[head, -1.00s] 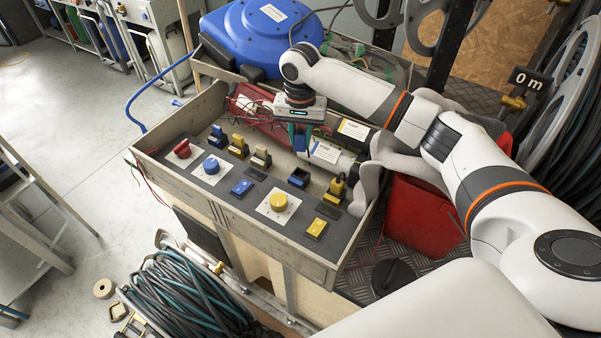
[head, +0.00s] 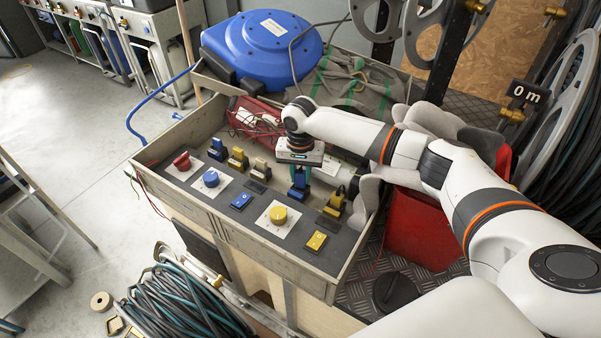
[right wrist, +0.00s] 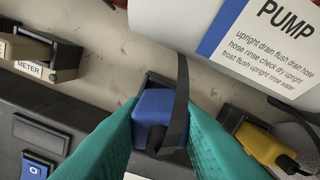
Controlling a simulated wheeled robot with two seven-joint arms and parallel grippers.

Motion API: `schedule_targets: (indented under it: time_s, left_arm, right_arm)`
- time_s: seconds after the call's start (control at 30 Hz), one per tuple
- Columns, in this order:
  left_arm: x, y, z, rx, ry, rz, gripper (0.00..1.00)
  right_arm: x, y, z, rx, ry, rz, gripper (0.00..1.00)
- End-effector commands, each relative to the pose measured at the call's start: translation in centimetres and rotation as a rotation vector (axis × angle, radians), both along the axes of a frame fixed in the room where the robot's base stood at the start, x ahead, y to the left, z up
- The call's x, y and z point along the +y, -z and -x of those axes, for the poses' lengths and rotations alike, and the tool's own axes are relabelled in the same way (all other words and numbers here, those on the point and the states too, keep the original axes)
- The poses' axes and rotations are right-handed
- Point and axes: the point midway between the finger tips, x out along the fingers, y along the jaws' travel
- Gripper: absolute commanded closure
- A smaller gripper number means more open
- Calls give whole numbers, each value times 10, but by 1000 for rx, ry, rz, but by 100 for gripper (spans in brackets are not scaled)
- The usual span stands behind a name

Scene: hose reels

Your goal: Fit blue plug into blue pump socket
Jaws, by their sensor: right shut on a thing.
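The blue plug (head: 299,190) is between the teal fingers of my right gripper (head: 300,174) at the panel's back row. The right wrist view shows the plug (right wrist: 156,108) gripped from both sides, with a dark strap-like cable over it. The blue pump socket is mostly hidden under the plug and fingers; a dark socket edge (right wrist: 152,80) shows just behind the plug. The plug is at the socket, but I cannot tell how deep it sits. My left gripper is not in view.
A yellow plug (head: 335,201) stands close to the right; a beige meter plug (head: 259,168) stands to the left. Yellow (head: 278,215) and blue (head: 211,178) knobs lie in front. The box wall (head: 240,236) edges the panel.

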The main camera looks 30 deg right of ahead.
Motion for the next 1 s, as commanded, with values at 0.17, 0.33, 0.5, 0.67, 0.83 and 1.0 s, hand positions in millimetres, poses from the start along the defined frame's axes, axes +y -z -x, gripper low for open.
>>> schedule_targets:
  time_s: [0.17,0.33,0.5,0.67,0.83,1.0]
  left_arm:
    - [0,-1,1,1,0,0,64]
    - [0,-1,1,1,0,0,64]
    - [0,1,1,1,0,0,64]
    - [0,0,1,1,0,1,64]
    - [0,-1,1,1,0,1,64]
    - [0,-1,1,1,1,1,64]
  right_arm:
    - [0,2,0,0,0,0,55]
    - [0,2,0,0,0,0,52]
    - [0,0,0,-1,0,1,52]
    - [0,-18,-1,-2,0,-1,52]
    - [0,-55,-1,-3,0,-1,52]
    - [0,-90,-1,-3,0,-2,52]
